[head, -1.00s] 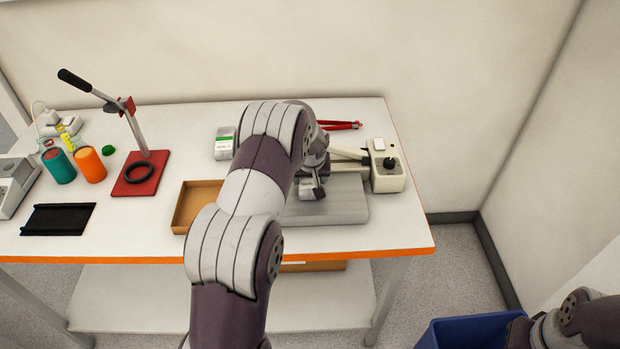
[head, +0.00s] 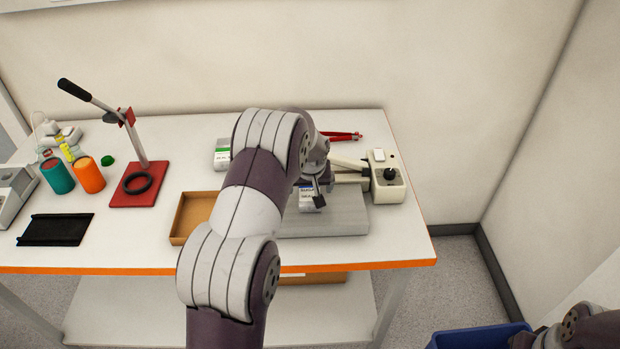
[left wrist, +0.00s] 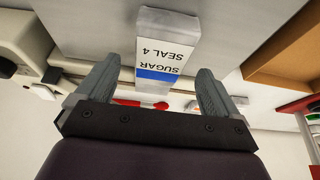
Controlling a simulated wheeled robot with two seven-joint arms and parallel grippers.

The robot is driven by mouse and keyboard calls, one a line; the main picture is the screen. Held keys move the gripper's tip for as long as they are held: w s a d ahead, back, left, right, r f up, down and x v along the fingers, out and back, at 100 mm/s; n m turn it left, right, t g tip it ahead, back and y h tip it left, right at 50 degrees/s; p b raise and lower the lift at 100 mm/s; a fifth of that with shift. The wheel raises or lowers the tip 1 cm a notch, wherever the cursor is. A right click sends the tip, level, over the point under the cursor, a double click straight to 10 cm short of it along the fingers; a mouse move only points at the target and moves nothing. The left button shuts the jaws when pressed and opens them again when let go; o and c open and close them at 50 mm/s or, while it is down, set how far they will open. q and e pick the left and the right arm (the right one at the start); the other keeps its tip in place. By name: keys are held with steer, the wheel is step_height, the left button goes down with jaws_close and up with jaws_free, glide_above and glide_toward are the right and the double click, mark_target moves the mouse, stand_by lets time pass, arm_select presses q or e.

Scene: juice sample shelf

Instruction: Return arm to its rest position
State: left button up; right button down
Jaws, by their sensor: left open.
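My left arm (head: 240,230) reaches from the bottom of the head view over the table. Its gripper (head: 318,188) is above the grey plate of the sealing machine, partly hidden by its own wrist. In the left wrist view the gripper (left wrist: 154,82) is open, its two grey fingers apart with nothing held between them. A white packet with a blue stripe, marked "SUGAR SEAL 4" (left wrist: 164,42), is beyond the fingertips. It shows in the head view (head: 309,200) on the grey plate (head: 345,215). Part of my right arm (head: 585,328) is at the lower right; its gripper is out of view.
A brown tray (head: 181,222) lies left of the plate, beside my arm. A white-green packet (head: 222,154), a red-based lever press (head: 140,186), orange and teal cups (head: 89,176) and a black tray (head: 55,230) are further left. A blue bin (head: 475,338) is at lower right.

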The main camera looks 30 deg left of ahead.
arm_select(q)
steer(key=b+v, duration=0.1)
steer(key=v, duration=0.9)
steer(key=shift+b, duration=0.35)
